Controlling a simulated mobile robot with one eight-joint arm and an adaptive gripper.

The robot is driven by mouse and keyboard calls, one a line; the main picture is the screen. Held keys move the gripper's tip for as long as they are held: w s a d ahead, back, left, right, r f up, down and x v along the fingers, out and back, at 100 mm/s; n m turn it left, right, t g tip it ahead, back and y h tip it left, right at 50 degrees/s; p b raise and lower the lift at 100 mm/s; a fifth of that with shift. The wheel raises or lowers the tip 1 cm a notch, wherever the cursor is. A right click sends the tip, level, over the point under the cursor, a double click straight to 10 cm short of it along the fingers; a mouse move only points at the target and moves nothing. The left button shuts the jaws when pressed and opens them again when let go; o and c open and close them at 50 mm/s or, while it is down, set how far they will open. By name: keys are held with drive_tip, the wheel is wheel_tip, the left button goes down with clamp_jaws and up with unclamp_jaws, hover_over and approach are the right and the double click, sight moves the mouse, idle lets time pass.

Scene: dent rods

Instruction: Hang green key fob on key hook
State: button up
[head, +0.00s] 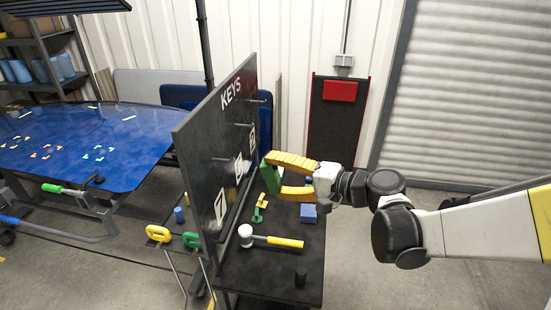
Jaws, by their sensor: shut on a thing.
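The dark key board (185,150) stands upright at the table's left edge, with "KEYS" at its top. Thin key hooks (258,101) stick out of its right face above white-framed number labels. My gripper (273,177), with yellow fingers, is just right of the board's face. It is shut on the green key fob (268,178), a green piece at the fingertips. The fob is close to the board and below the upper hook. I cannot tell whether it touches the board or a hook. The fingers hide part of it.
The dark table (260,270) holds a white-headed mallet (270,240), a blue block (308,214), a small black cylinder (300,277), and small green (257,214) and yellow (262,200) pieces. A blue car panel (90,145) stands at left. Floor at right is clear.

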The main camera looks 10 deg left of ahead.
drive_tip(key=shift+w+a+r+y, duration=0.15)
drive_tip(key=shift+a+r, duration=0.1)
drive_tip(key=shift+r, duration=0.25)
drive_tip(key=shift+s+a+r+y, duration=0.1)
drive_tip(key=shift+a+r+y, duration=0.1)
drive_tip(key=shift+r, duration=0.25)
drive_tip(key=shift+w+a+f+b, duration=0.2)
drive_tip(key=shift+a+f, duration=0.15)
drive_tip(key=shift+a, duration=1.35)
drive_tip(key=shift+w+a+f+b, duration=0.2)
drive_tip(key=shift+a+f, duration=0.1)
drive_tip(key=shift+a, duration=1.4)
drive_tip(key=shift+w+a+f+b, duration=0.1)
drive_tip(key=shift+a+f+b, duration=0.2)
drive_tip(key=shift+a, duration=1.4)
